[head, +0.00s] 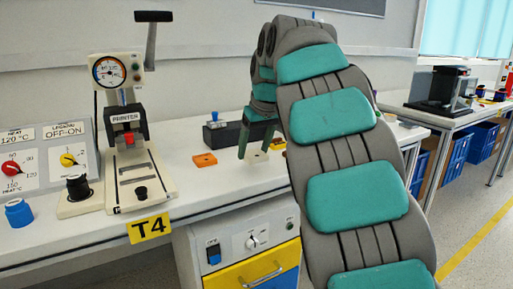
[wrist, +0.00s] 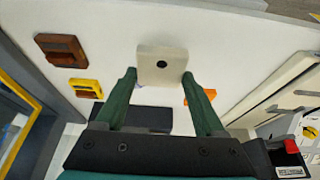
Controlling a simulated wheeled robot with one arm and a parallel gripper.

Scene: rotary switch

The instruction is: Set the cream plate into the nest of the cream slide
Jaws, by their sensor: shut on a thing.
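My gripper (head: 257,142) is shut on the cream plate (head: 255,157), low over the white bench. In the wrist view the cream plate (wrist: 150,72) is a square with a dark round spot, between the green fingertips of my gripper (wrist: 158,77). I cannot tell whether it touches the bench. The cream press (head: 128,140) stands to the left in the head view, with a cream slide (head: 138,172) low at its front bearing a black knob. Part of the press (wrist: 275,92) shows at right in the wrist view.
An orange plate (head: 204,159) lies left of my gripper. A black box (head: 218,134) with a blue handle stands behind. Brown (wrist: 62,50) and yellow (wrist: 86,88) blocks lie at left in the wrist view.

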